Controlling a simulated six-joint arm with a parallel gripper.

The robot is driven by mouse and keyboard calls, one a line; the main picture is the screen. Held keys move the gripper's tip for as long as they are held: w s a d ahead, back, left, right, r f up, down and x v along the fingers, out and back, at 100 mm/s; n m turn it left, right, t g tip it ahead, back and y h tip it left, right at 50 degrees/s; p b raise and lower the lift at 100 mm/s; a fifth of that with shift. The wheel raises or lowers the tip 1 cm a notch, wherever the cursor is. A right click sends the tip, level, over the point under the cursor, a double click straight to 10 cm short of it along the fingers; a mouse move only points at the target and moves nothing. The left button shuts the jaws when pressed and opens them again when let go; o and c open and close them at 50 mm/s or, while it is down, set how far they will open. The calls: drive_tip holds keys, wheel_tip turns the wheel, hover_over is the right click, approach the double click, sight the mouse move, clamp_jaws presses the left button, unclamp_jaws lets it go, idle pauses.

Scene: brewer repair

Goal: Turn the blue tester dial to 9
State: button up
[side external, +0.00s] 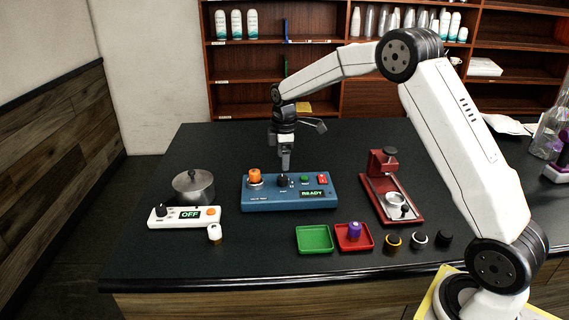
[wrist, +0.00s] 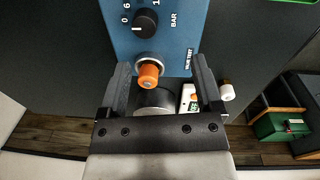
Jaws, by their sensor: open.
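The blue tester (side external: 290,203) stands on the dark counter, with a lit READY display. Its black dial (side external: 282,179) is on its top face near the middle. In the wrist view the dial (wrist: 146,23) is at the top, with part of a scale marked 0, 6 and BAR. A pale mark shows on its lower left; I cannot tell the exact reading. My gripper (side external: 286,163) is open and empty, pointing down over the tester close above the dial. In the wrist view my gripper (wrist: 161,70) frames the orange-capped valve (wrist: 149,75); the dial lies beyond the fingertips.
The orange valve (side external: 254,176) stands left of the dial. A white OFF controller (side external: 184,216) and metal pot (side external: 193,186) are farther left. A red press (side external: 390,195), green tray (side external: 314,239) and red tray (side external: 354,243) sit right and in front.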

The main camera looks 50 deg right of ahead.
sight(283, 177)
drive_tip(key=shift+w+d+n, duration=0.5)
drive_tip(key=shift+w+d, duration=0.25)
drive_tip(key=shift+d, duration=0.1)
drive_tip(key=shift+f, duration=0.1)
drive_tip(key=shift+w+f, duration=0.1)
drive_tip(key=shift+f, duration=3.7)
drive_tip(key=shift+c, duration=0.2)
clamp_jaws()
